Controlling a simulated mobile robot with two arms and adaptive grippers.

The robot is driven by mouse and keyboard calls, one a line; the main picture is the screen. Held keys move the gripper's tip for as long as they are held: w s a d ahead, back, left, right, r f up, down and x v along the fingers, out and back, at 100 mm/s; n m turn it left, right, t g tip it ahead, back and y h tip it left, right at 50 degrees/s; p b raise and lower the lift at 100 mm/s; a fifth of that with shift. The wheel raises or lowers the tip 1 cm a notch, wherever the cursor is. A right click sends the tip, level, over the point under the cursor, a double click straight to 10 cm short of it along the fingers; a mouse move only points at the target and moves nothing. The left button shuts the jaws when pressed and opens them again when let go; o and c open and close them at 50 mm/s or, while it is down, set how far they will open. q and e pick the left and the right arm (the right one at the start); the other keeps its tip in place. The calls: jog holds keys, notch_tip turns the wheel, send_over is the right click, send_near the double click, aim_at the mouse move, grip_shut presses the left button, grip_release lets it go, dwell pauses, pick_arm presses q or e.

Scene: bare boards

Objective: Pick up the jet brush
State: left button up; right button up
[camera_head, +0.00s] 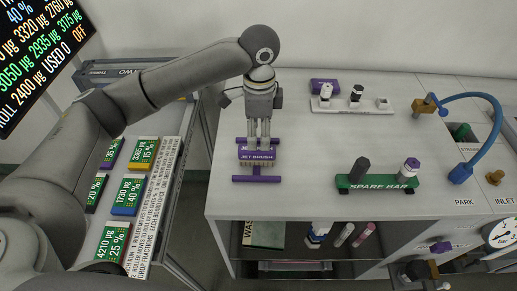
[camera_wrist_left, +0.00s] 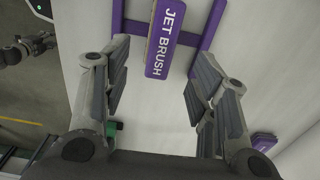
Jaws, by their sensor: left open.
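The jet brush (camera_head: 257,156) is a purple block with the label JET BRUSH and purple bars, lying on the left end of the pale bench top. My left gripper (camera_head: 259,146) points down at it, fingers open, and partly covers its far side. In the left wrist view the brush (camera_wrist_left: 165,40) shows ahead of my open left fingers (camera_wrist_left: 160,100), roughly in line with the gap between them. I see no grip on it. A small dark grey jointed part (camera_wrist_left: 35,45) at the left of that view looks like my right gripper; its fingers are too small to judge.
A green spare bar (camera_head: 378,184) with two upright pieces stands to the right. Behind are a white rack (camera_head: 352,105) and a purple block (camera_head: 324,87). A blue hose (camera_head: 490,110) arches at the right. A tray of labelled cartridges (camera_head: 130,196) lies left, across a gap.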

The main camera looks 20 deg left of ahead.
aim_at(257, 154)
pick_arm(q)
jog(key=shift+s+f, duration=0.2)
jog(key=shift+f, duration=0.6)
jog(key=shift+a+f, duration=0.1)
jog(key=shift+f, duration=0.25)
jog(key=f, duration=0.1)
jog(key=f+p, duration=0.1)
jog(key=f, duration=0.2)
jog(key=shift+w+a+f+p, duration=0.2)
jog(key=shift+a+f+p, duration=0.1)
jog(key=shift+f, duration=0.1)
jog(key=shift+d, duration=0.1)
jog(key=c, duration=1.1)
pick_arm(e)
jog(key=shift+s+r, duration=0.8)
